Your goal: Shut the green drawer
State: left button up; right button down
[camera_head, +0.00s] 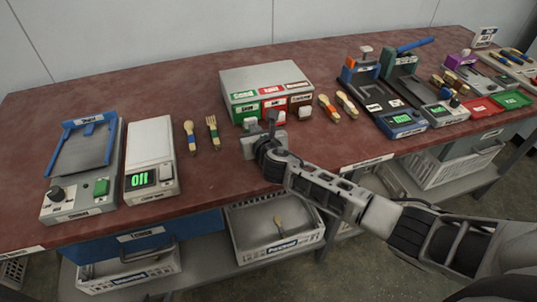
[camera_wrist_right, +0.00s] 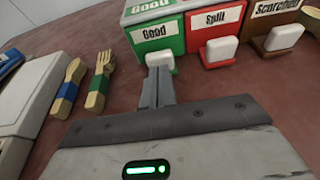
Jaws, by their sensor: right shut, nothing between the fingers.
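The green drawer (camera_head: 245,110) is the left one of three in a grey box on the table, with a white knob. In the right wrist view its front (camera_wrist_right: 157,36) carries a "Good" label and looks about level with the red drawer front beside it; I cannot tell any small gap. My right gripper (camera_head: 271,118) is shut and empty, right in front of the green drawer. In the wrist view its closed fingertips (camera_wrist_right: 160,70) overlap the green drawer's white knob (camera_wrist_right: 160,58); I cannot tell whether they touch. My left gripper is not in view.
The red drawer (camera_wrist_right: 213,32) and brown drawer (camera_wrist_right: 275,28) stand to the right, with knobs sticking out. A wooden spoon (camera_head: 190,136) and fork (camera_head: 213,133) lie left of the box. A scale (camera_head: 150,145) stands further left. More utensils and presses stand to the right.

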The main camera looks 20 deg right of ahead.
jog(key=v, duration=0.4)
jog(key=p+v, duration=0.1)
jog(key=v, duration=0.7)
jog(key=shift+s+a+f+p, duration=0.15)
jog(key=shift+a+f+p, duration=0.1)
jog(key=shift+a+p, duration=0.1)
jog(key=shift+s, duration=0.35)
jog(key=s+d+f+m+g, duration=0.15)
jog(key=s+m+g, duration=0.25)
jog(key=s+m, duration=0.6)
jog(key=s+d+m+g, duration=0.25)
jog(key=s+m, duration=0.55)
jog(key=m, duration=0.4)
jog(key=s+d+m+g, duration=0.1)
jog(key=s+m+g, duration=0.4)
jog(key=s+m, duration=0.55)
jog(key=w+a+f+t+y, duration=0.2)
jog(key=w+a+f+t, duration=0.3)
jog(key=w+f+t, duration=0.2)
jog(key=shift+f+m+y, duration=0.4)
jog(key=shift+f+m, duration=0.05)
jog(key=shift+f, duration=0.65)
